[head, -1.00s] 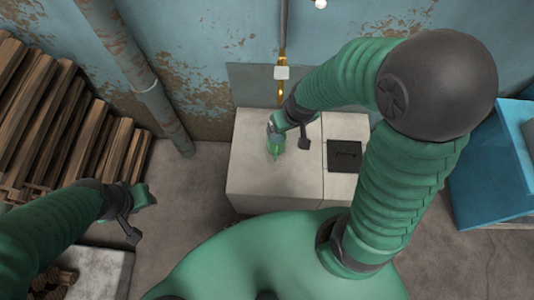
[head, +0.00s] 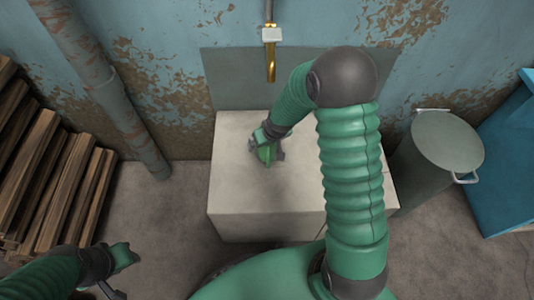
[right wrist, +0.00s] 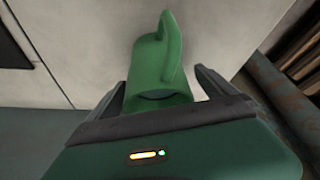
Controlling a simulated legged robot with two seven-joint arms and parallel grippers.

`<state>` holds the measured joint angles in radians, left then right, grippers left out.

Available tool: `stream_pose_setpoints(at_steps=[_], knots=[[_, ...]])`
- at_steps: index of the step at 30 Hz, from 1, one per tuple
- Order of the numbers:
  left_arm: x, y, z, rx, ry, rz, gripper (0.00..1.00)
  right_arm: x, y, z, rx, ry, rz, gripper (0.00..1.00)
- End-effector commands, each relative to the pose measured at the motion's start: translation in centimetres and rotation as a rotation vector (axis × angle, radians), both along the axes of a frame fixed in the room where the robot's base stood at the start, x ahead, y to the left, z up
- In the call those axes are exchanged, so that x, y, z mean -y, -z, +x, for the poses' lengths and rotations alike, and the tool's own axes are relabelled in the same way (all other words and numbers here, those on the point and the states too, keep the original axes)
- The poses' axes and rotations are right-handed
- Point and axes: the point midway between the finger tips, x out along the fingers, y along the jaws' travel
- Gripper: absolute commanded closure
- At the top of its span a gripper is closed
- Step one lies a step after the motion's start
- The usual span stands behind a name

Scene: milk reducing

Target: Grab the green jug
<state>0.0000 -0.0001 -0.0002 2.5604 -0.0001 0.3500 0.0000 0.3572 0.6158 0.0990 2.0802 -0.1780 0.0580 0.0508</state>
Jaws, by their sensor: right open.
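The green jug (head: 265,154) is on the pale block in the head view, partly covered by my right gripper (head: 267,148). In the right wrist view the jug (right wrist: 158,68) shows its handle towards the top, and its near part lies between the two fingers of my right gripper (right wrist: 160,82). These fingers are open, one on each side of the jug, with no clear grip on it. My left gripper (head: 121,272) is at the lower left of the head view, away from the block, empty with its fingers apart.
The pale block (head: 235,195) stands against the wall below a brass tap (head: 271,65). A grey lidded bin (head: 447,142) and a blue box (head: 505,165) stand at the right. Stacked wood (head: 50,180) and a pipe (head: 120,90) are at the left. Floor between wood and block is clear.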

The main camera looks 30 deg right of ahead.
Motion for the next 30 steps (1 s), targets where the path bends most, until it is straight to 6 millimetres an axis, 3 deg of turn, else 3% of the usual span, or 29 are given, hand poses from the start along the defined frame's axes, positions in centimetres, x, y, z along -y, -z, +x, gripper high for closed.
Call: stream_pose_setpoints(at_steps=[1,7,27,30], knots=[[0.0,0.63,0.01,0.0,0.0,0.0,0.64,0.13,0.85,0.22,0.0,0.001,0.0,0.05],[0.01,0.32,0.03,0.001,0.0,0.0,0.64,0.16,0.57,0.25,0.001,0.002,0.001,0.05],[0.01,0.33,0.01,0.0,0.0,0.0,0.64,0.15,0.53,0.27,0.001,0.002,0.001,0.91],[0.01,0.31,0.02,0.0,0.0,0.0,0.64,0.16,0.46,0.32,0.003,0.002,0.0,0.91]])
